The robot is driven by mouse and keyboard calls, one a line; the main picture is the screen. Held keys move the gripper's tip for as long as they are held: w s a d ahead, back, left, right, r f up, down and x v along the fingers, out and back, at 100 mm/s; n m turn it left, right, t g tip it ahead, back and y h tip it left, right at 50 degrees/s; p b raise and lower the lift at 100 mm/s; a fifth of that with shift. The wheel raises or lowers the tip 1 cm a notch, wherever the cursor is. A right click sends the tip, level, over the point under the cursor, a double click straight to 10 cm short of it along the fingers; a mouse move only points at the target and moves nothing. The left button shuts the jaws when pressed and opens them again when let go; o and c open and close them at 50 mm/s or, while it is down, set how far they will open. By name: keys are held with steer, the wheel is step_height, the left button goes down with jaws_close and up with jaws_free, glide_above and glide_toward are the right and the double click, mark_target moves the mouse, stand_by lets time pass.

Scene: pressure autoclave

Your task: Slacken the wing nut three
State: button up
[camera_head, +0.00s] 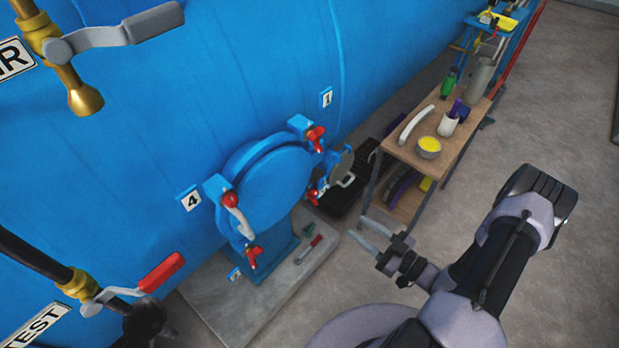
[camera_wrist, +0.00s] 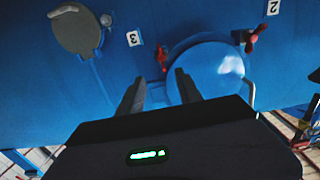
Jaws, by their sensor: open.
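Wing nut three is the red wing nut (camera_wrist: 162,57) beside the label marked 3 (camera_wrist: 134,38) in the wrist view, at the left rim of the round blue door (camera_wrist: 220,66). The door also shows in the head view (camera_head: 275,185), with several red wing nuts around it; I cannot tell which is number three there. My gripper (camera_wrist: 157,88) is open and empty, its two dark fingers pointing towards the nut with a gap still in front of them. In the head view my gripper (camera_head: 364,232) is right of the door, apart from it.
A red wing nut (camera_wrist: 255,38) stands by the label marked 2 (camera_wrist: 272,7). A grey disc (camera_wrist: 75,31) is at upper left. A wooden cart (camera_head: 408,153) with containers stands behind my arm. Valve handles (camera_head: 115,36) stick out at left.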

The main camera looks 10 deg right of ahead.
mark_target(314, 198)
steer(key=b+x, duration=0.2)
steer(key=x, duration=1.5)
steer(key=shift+a, duration=0.15)
steer(key=shift+s, duration=0.1)
steer(key=shift+c, duration=0.4)
steer(key=shift+f, duration=0.1)
jaws_close()
